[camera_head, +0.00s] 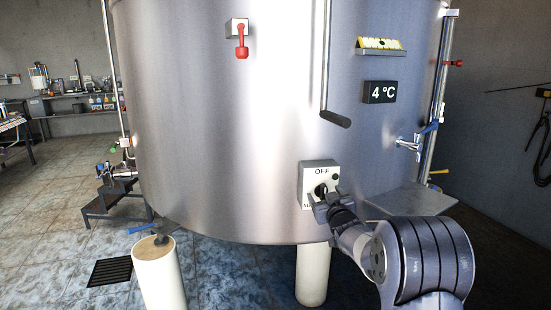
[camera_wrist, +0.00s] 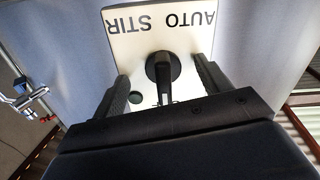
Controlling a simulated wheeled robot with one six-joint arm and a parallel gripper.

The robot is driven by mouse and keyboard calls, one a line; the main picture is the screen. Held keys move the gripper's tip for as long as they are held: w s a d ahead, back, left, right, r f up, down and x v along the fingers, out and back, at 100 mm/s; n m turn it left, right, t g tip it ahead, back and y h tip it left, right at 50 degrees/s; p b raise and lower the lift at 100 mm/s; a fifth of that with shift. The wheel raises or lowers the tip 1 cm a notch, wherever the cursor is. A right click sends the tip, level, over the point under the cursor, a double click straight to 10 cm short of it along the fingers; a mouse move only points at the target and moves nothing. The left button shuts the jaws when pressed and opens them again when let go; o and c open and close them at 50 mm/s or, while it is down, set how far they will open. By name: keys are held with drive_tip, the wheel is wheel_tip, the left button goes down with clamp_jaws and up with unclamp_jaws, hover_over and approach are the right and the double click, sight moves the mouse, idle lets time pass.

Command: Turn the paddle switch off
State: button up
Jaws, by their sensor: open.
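The paddle switch is a black knob (camera_head: 321,190) on a pale square plate (camera_head: 316,170) on the tank's front. The plate reads OFF at the top in the head view; its lower part is partly hidden by my gripper. In the wrist view the black paddle (camera_wrist: 163,72) stands in the middle of the plate (camera_wrist: 130,42), with AUTO and STIR lettering at that picture's top edge. My gripper (camera_head: 327,206) is open at the plate. In the wrist view its two dark fingers (camera_wrist: 162,84) lie on either side of the paddle, with gaps between; contact is not visible.
The large steel tank (camera_head: 220,130) fills the middle. A vertical pipe with a black handle (camera_head: 336,119) hangs above the switch. A tap (camera_head: 408,144), a small shelf (camera_head: 398,200) and a 4 °C display (camera_head: 380,92) are to the right. Steps (camera_head: 112,190) stand at left.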

drive_tip(key=shift+r+m+p, duration=0.2)
drive_tip(key=shift+m+p, duration=1)
drive_tip(key=shift+f+m+p, duration=0.2)
drive_tip(key=shift+m+p, duration=0.5)
drive_tip(key=shift+m, duration=0.1)
drive_tip(key=shift+f, duration=0.1)
